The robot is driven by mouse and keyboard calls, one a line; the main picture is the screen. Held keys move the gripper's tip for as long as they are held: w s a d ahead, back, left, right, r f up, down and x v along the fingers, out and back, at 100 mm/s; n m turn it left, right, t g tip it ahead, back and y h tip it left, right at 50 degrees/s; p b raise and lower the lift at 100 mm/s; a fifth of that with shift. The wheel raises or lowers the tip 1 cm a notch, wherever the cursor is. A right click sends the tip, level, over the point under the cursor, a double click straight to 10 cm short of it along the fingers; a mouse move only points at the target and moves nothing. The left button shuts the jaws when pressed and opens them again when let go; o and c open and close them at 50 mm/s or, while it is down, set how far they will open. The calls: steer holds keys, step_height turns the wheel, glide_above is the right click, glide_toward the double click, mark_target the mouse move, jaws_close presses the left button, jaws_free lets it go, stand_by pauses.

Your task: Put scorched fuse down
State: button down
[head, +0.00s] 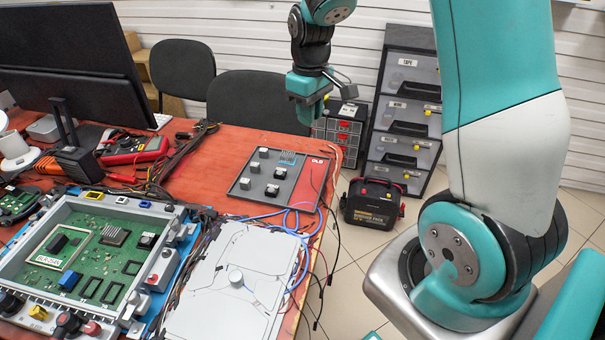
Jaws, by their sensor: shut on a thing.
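My gripper (308,112) is raised at the top middle, above the far right part of the red table. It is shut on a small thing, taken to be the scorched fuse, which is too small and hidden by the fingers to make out. Below it and a little to the left lies a grey tray with a red strip marked OLD (311,182). Several small dark and grey blocks and a bluish ribbed piece (288,158) stand on the tray. My gripper is well apart from the tray.
An open housing with a green circuit board (110,236) fills the near left. A light grey panel (215,290) with cables lies beside it. A multimeter (135,148) and monitor (75,60) stand behind. Drawer cabinets (403,110) and a black box (371,204) stand on the floor right.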

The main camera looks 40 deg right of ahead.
mark_target(309, 184)
step_height(309, 184, down, 18)
steer(key=shift+d+f, duration=0.1)
steer(key=shift+f, duration=0.05)
stand_by(0.3)
steer(key=shift+f+b, duration=0.2)
steer(key=shift+b, duration=0.1)
steer(key=c, duration=1.1)
jaws_free()
steer(key=shift+r, duration=0.5)
steer(key=s+a+r, duration=0.1)
steer(key=a+r, duration=0.2)
steer(key=r, duration=0.5)
steer(key=s+a+r, duration=0.1)
steer(key=a+r, duration=0.2)
steer(key=r, duration=0.5)
steer(key=s+a+r+n+y, duration=0.1)
steer(key=s+a+r, duration=0.2)
steer(key=s+a, duration=0.2)
steer(key=s+a+r+n+y, duration=0.1)
steer(key=s+a+r, duration=0.3)
steer(key=s+a, duration=0.2)
steer(key=s+a+r+n+y, duration=0.2)
steer(key=s+a, duration=0.3)
steer(key=s, duration=0.4)
steer(key=shift+s+a+r, duration=0.15)
steer(key=shift+a+r, duration=0.05)
steer(key=shift+r, duration=0.6)
